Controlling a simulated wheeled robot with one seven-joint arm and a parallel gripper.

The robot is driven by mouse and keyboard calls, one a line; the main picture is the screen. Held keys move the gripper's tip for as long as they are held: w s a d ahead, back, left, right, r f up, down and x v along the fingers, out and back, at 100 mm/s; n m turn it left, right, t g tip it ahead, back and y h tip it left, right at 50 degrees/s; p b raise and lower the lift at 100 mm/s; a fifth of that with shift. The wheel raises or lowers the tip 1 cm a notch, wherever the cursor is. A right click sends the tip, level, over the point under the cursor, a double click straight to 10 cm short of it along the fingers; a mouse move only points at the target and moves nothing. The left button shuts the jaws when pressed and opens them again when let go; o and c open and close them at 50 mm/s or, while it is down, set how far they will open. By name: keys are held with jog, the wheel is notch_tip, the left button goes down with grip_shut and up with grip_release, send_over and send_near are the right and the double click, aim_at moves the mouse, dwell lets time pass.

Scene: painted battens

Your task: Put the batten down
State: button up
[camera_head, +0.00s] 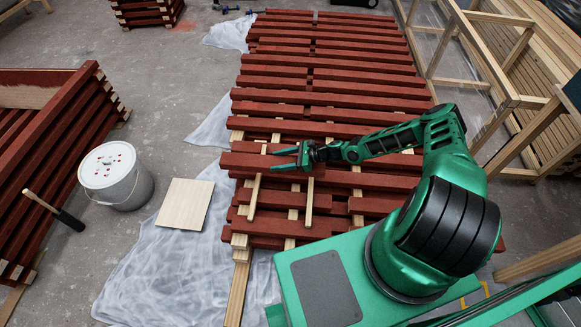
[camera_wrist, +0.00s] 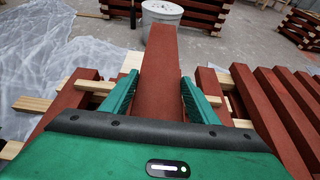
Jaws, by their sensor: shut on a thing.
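My gripper (camera_head: 287,158) is shut on a red-brown batten (camera_head: 245,162), its green fingers on either side of it. In the wrist view the held batten (camera_wrist: 160,75) runs away from me between the fingers (camera_wrist: 160,98). Its far end points toward the white bucket. It lies roughly parallel to the other battens of the stack (camera_head: 320,88), over the near part of it. Its left end juts slightly past the pale strips there. I cannot tell whether it touches what is under it.
Pale wooden strips (camera_head: 255,190) cross between the stack's layers. A white bucket (camera_head: 130,190) and a pale square board (camera_head: 185,203) are at the left, by crumpled plastic sheeting (camera_head: 150,265). Another batten stack (camera_head: 50,150) stands far left. A timber frame (camera_head: 465,60) borders the right.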

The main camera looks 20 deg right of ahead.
aim_at(292, 159)
jog(key=d+f, duration=0.1)
jog(key=d, duration=0.1)
jog(key=w+d+f, duration=0.1)
jog(key=d, duration=0.1)
jog(key=w+d+f, duration=0.1)
jog(key=d+f, duration=0.1)
jog(key=shift+d, duration=0.15)
jog(key=shift+f, duration=2)
jog(key=o, duration=1.7)
jog(key=shift+s, duration=0.1)
jog(key=shift+c, duration=0.2)
